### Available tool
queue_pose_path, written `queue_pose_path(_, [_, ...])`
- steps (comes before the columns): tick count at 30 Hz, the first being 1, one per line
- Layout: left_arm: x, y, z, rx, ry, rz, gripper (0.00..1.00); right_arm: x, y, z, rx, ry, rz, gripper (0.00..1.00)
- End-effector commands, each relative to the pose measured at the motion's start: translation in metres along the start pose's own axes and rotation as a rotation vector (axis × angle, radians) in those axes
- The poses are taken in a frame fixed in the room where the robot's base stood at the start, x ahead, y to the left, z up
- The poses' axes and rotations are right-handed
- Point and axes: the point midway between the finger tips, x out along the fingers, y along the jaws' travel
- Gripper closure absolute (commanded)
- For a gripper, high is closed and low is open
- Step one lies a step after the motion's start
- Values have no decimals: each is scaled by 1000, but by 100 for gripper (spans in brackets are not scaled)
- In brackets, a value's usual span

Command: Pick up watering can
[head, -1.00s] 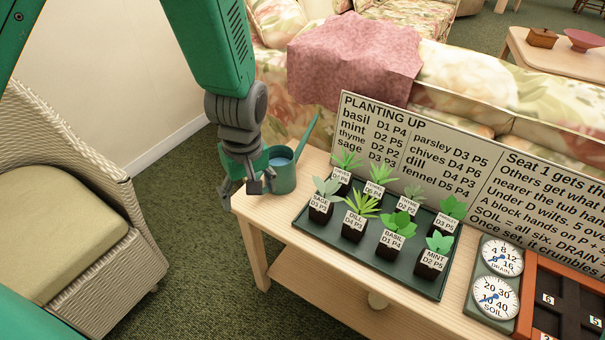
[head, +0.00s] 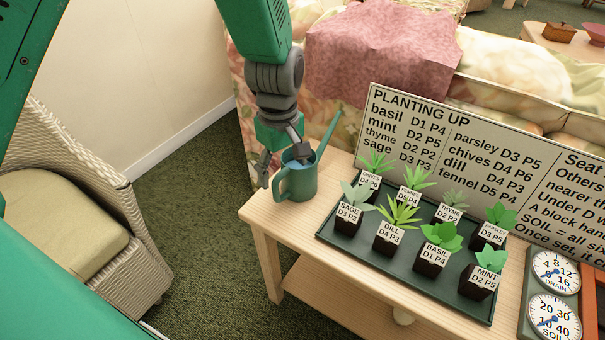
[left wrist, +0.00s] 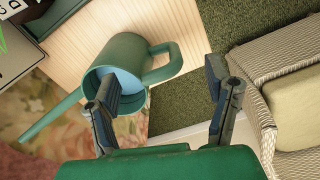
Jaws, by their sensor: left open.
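The green watering can (head: 303,184) stands upright on the near left corner of the wooden table, with blue inside its open top. Its handle faces left in the head view and its long spout rises to the right. In the left wrist view, the can (left wrist: 125,53) lies ahead with its handle toward the right finger. My left gripper (head: 281,168) is open and empty at the can's top. One finger overlaps the can's opening and the other is outside, beyond the handle side. I cannot tell whether either finger touches the can. My right gripper is out of view.
A dark tray (head: 405,278) of several labelled potted herbs stands right of the can. A planting sign (head: 440,130) stands behind it, and two dials (head: 555,290) are farther right. A wicker chair (head: 105,225) is left, with carpet between it and the table (head: 265,218).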

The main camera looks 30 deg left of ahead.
Motion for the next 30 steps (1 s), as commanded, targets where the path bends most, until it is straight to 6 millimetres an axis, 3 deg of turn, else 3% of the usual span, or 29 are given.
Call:
queue_pose_path(7, [40,2,-3,2,3,-5,29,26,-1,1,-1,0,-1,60])
queue_pose_path(15, [41,2,-2,2,7,-3,29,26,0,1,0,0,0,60])
queue_pose_path(21, [43,1,-4,1,1,-2,99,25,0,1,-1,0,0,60])
queue_pose_path(30, [43,2,-4,1,5,-5,100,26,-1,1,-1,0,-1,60])
